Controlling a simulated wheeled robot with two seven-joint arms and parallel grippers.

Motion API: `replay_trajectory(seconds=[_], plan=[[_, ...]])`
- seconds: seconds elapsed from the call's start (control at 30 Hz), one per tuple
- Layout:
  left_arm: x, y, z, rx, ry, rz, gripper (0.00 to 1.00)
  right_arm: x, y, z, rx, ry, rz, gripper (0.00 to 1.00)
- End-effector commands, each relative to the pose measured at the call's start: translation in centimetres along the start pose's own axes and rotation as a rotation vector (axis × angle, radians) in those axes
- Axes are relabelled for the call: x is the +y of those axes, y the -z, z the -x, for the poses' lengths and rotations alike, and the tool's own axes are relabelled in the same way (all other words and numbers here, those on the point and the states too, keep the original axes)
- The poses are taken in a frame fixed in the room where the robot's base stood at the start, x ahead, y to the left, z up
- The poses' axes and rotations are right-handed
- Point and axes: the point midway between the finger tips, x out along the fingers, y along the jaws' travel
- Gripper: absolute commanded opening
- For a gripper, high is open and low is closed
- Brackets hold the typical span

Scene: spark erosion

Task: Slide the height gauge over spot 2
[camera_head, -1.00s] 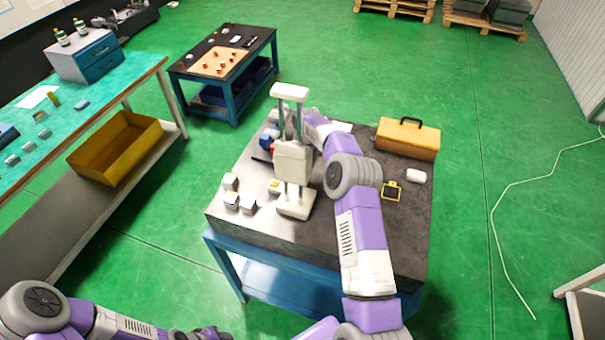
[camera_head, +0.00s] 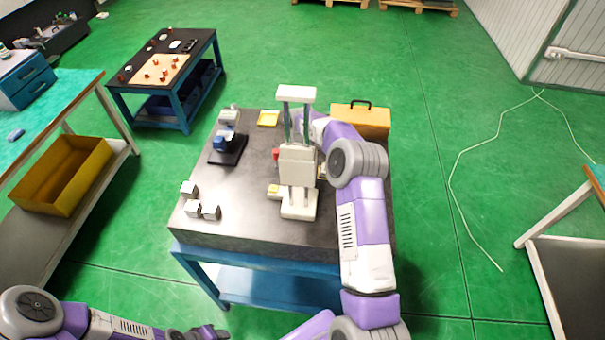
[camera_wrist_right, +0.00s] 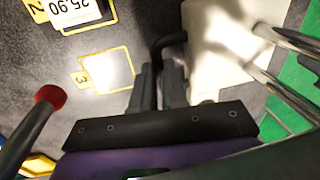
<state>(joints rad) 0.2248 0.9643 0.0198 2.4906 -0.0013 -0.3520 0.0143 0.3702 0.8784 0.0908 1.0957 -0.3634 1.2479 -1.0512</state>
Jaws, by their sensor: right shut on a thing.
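The height gauge (camera_head: 297,165) stands upright on the dark-topped table, pale with two metal columns; its body also shows in the right wrist view (camera_wrist_right: 215,45). My right gripper (camera_wrist_right: 160,72) is shut on a dark bar at the gauge's side; in the head view the gauge and my arm hide it. Spot 2 (camera_wrist_right: 38,8), yellow-edged with a "25.90" tag (camera_wrist_right: 75,12) lying by its number, is partly cut off in the wrist view, apart from the gauge. Spot 3 (camera_wrist_right: 105,70) lies nearer the gripper. My left gripper (camera_head: 207,333) is low at the picture's bottom, its fingers unclear.
Several small metal blocks (camera_head: 200,208) sit at the table's left front. A blue device on a black plate (camera_head: 228,155) stands at the left. A yellow toolbox (camera_head: 362,120) is at the back right. A red-knobbed lever (camera_wrist_right: 48,96) shows in the wrist view.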

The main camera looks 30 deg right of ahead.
Motion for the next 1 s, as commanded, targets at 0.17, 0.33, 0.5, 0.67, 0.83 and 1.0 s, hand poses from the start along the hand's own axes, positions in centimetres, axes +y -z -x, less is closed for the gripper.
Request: replay_trajectory(seconds=[0.17, 0.33, 0.5, 0.67, 0.83, 1.0], plan=[[0.0, 0.0, 0.0, 0.0, 0.0, 0.0, 0.43, 0.0, 0.0, 0.1, 0.003, -0.002, 0.001, 0.17], [0.0, 0.0, 0.0, 0.0, 0.0, 0.0, 0.43, 0.0, -0.1, 0.1, 0.004, -0.001, -0.002, 0.38], [0.0, 0.0, 0.0, 0.0, 0.0, 0.0, 0.43, 0.0, -0.1, 0.1, 0.004, -0.001, -0.002, 0.38], [0.0, 0.0, 0.0, 0.0, 0.0, 0.0, 0.43, 0.1, -0.1, 0.7, 0.005, -0.003, -0.002, 0.38], [0.0, 0.0, 0.1, 0.0, 0.0, 0.0, 0.43, 0.1, -0.1, 3.4, 0.006, -0.005, -0.002, 0.38], [0.1, 0.0, 0.3, 0.0, 0.0, 0.0, 0.43, 0.1, -0.1, 6.1, 0.005, -0.004, -0.001, 0.38]])
